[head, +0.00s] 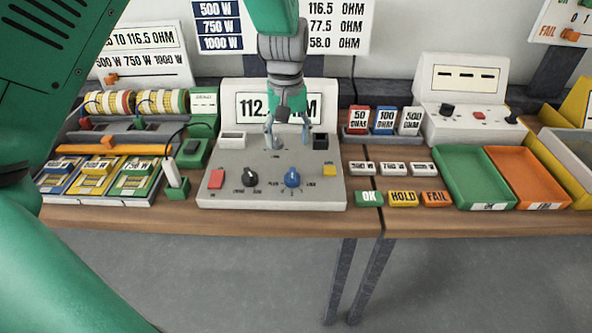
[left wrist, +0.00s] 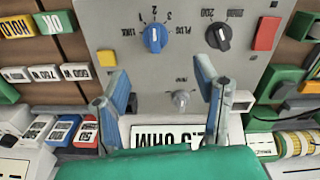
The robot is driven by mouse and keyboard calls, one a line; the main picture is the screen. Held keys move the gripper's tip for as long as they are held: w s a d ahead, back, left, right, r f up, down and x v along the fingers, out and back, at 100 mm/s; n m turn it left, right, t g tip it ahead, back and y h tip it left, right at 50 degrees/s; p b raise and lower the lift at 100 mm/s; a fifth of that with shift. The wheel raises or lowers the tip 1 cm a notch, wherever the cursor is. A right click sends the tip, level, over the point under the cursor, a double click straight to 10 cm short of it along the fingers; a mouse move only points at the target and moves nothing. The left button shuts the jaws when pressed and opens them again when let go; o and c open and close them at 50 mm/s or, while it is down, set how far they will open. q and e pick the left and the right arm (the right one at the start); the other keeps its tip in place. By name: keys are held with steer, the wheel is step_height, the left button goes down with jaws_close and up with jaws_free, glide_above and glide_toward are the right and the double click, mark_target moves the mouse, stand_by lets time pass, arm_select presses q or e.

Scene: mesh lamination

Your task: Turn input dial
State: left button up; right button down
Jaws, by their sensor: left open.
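The meter's sloped grey panel (head: 240,188) carries a blue dial (head: 292,178) with PLUG, numbers and LINK printed around it. The blue dial also shows in the left wrist view (left wrist: 155,38). A black dial (head: 250,177) sits left of it in the head view. A small grey knob (left wrist: 181,98) is higher on the panel, close to the display. My left gripper (head: 287,127) is open and empty over the upper panel. In the left wrist view its fingers (left wrist: 161,80) flank the small knob's area, apart from the blue dial. My right gripper is not in view.
A red button (head: 216,179) and a yellow button (head: 329,170) flank the dials. The display (head: 252,107) stands behind. Resistance blocks (head: 384,120), OK, HOLD and FAIL tags (head: 403,198) and a green tray (head: 473,178) are right. A wattage rack (head: 95,180) is left.

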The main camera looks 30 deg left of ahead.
arm_select(q)
glide_above(296, 179)
steer(key=a, duration=0.2)
step_height(296, 179, down, 7)
steer(key=shift+w+a+r, duration=0.1)
steer(key=shift+w+a, duration=0.05)
steer(key=d+f, duration=0.2)
steer(key=f, duration=0.1)
steer(key=shift+f, duration=0.15)
steer(key=shift+d+f, duration=0.15)
steer(key=shift+f, duration=0.4)
steer(key=shift+a+f, duration=0.3)
steer(key=shift+a, duration=0.35)
steer(key=shift+a+f, duration=0.1)
steer(key=shift+a, duration=0.35)
steer(key=shift+c, duration=0.8)
steer(key=c, duration=0.7)
steer(key=shift+d, duration=0.25)
steer(key=shift+c, duration=1.4)
steer(key=shift+d, duration=0.5)
steer(key=shift+a, duration=0.1)
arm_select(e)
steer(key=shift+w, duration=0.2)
arm_select(q)
steer(key=shift+a, duration=0.15)
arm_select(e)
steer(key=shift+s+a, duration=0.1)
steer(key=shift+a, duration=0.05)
